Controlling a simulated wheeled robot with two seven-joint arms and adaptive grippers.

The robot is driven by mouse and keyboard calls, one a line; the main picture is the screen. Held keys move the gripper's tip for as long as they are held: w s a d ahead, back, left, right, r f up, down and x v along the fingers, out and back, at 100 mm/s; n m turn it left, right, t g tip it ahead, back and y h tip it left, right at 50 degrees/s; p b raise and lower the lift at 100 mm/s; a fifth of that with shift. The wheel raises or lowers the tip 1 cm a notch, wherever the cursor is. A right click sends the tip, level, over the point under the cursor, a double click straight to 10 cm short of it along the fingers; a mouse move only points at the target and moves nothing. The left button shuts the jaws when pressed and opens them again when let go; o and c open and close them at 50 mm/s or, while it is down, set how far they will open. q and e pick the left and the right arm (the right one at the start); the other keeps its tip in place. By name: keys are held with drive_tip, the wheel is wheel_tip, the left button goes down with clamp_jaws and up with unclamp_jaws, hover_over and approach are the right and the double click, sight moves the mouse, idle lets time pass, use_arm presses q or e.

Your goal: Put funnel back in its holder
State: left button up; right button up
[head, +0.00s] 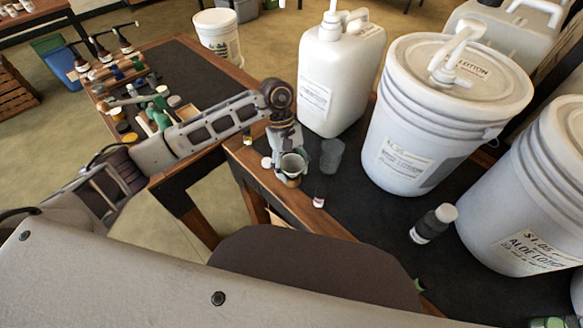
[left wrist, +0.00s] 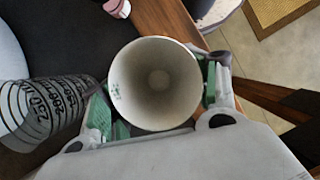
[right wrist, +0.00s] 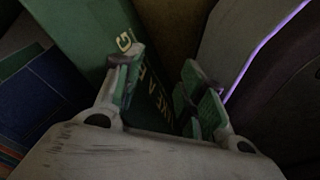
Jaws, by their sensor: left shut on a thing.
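My left gripper (head: 289,160) is shut on a white, round-mouthed, cup-shaped vessel (head: 293,165) at the table's left edge. In the left wrist view I look into the wide mouth of this vessel (left wrist: 155,60), between the green finger pads. A small pale round spot shows at its bottom; I cannot tell whether it is the funnel or a cup. No funnel holder can be made out. My right gripper (right wrist: 158,88) shows only in the right wrist view; its fingers are apart with nothing between them, in front of a dark green surface with yellow letters (right wrist: 128,45).
A clear measuring cup (head: 332,155) stands close right of the left gripper. Small bottles crowd another table (head: 190,60). Black tabletop is clear at the front middle.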

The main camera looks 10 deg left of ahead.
use_arm(q)
drive_tip(key=shift+f+b, duration=0.3)
drive_tip(key=o, duration=1)
drive_tip(key=shift+r, duration=0.1)
drive_tip(key=shift+v, duration=5.9)
